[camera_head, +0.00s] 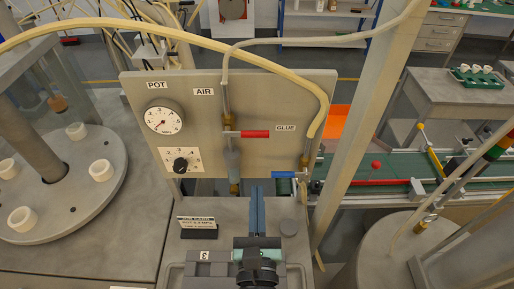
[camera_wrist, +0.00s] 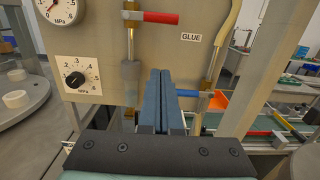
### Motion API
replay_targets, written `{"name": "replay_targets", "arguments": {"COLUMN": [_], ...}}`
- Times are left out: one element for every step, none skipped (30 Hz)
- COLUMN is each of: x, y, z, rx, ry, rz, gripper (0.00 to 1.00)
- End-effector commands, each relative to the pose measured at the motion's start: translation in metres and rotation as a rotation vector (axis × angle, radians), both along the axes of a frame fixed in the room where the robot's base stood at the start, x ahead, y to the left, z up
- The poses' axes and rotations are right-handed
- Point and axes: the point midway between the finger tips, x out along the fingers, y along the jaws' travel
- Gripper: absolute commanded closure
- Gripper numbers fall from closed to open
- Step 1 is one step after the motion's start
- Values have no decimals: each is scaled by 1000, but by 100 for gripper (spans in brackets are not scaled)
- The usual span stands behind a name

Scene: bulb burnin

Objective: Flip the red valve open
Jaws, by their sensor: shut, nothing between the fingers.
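The red valve handle (camera_head: 254,133) sits on the vertical air pipe of the grey panel and lies level, pointing right, across the pipe. It also shows in the wrist view (camera_wrist: 160,17) at the upper middle. My gripper (camera_head: 257,190) is below it in the head view, its two blue fingers shut together with nothing between them. In the wrist view the fingers (camera_wrist: 160,72) point at the panel, below the red handle and apart from it. A blue valve handle (camera_head: 284,175) on the glue pipe lies level to the right of the fingers, partly hidden behind them in the wrist view.
The panel (camera_head: 265,90) carries a pressure gauge (camera_head: 164,120) and a black knob (camera_head: 181,164) at left. A small sign (camera_head: 197,223) stands on the bench left of my gripper. A grey post (camera_head: 352,130) rises at right. A hose (camera_head: 300,85) arches over the panel.

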Motion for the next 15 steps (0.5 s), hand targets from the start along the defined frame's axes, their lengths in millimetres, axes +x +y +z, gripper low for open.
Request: {"name": "replay_targets", "arguments": {"x": [10,15,22,28,33,40,45,51,58,63,69,76,76,76,76], "y": [0,0,0,0,0,0,0,1,1,1,1,0,0,0,0], "z": [5,5,5,6,5,5,6,6,5,6,6,7,13,19,24], "rx": [-1,-1,-1,0,0,0,0,0,0,-1,-1,0,0,0,0], "ry": [-3,-2,-2,-3,-2,-2,-3,-2,-2,-3,-2,-3,-2,-1,-1], "rz": [0,0,0,0,0,0,1,1,1,1,1,0,0,0,0], "gripper": [100,100,100,100,100,100,100,100,100,100,100,100,100,100,100]}}
